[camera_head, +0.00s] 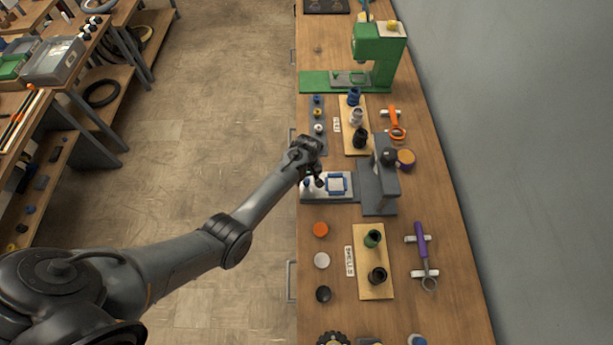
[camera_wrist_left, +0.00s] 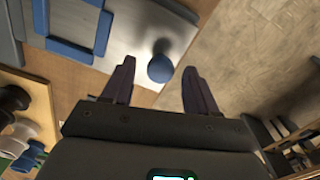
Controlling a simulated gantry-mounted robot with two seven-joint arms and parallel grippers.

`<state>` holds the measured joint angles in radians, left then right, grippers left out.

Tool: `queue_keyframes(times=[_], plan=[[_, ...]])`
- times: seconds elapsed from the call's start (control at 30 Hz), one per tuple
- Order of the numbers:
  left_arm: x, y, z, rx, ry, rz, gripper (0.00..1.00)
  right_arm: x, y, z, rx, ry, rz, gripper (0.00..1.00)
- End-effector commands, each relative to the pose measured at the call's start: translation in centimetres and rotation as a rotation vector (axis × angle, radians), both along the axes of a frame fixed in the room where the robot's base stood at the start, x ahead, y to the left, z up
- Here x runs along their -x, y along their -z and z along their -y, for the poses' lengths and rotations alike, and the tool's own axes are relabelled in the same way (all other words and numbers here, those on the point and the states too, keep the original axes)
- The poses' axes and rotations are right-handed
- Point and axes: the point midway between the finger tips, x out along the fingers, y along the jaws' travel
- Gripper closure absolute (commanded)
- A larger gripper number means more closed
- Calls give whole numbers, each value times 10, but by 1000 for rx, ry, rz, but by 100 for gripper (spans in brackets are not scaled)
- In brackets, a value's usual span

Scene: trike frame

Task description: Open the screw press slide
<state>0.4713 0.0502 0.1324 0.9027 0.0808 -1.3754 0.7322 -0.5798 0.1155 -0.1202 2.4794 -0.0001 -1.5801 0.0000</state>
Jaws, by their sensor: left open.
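A grey press (camera_head: 385,185) stands on the wooden bench. Its pale slide plate (camera_head: 312,193) reaches left toward the bench edge and carries a blue square frame (camera_head: 337,184). The plate (camera_wrist_left: 135,30) and part of the blue frame (camera_wrist_left: 72,50) also show in the left wrist view. A round blue knob (camera_wrist_left: 160,69) is at the plate's outer end. My left gripper (camera_head: 314,178) is over this end, with its fingers pointing down. In the left wrist view my left gripper (camera_wrist_left: 159,75) is open, and the knob appears between its fingertips without visible contact. My right gripper is not in view.
A green press (camera_head: 380,50) stands farther back. An orange tool (camera_head: 396,130) and a purple tool (camera_head: 422,245) rest near the wall. Open floor (camera_head: 220,100) lies left of the bench.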

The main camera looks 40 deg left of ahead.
Motion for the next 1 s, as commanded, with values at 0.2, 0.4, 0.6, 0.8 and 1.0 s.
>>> queue_keyframes(times=[0.2,0.4,0.6,0.8,1.0], plan=[[0,-14,0,-1,0,2,42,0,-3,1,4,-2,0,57],[-1,-47,0,-1,0,4,42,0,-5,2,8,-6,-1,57],[0,-80,0,-1,1,2,42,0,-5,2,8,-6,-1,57],[0,-101,0,-1,0,1,42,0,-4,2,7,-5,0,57],[0,-108,0,0,0,0,42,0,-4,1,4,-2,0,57]])
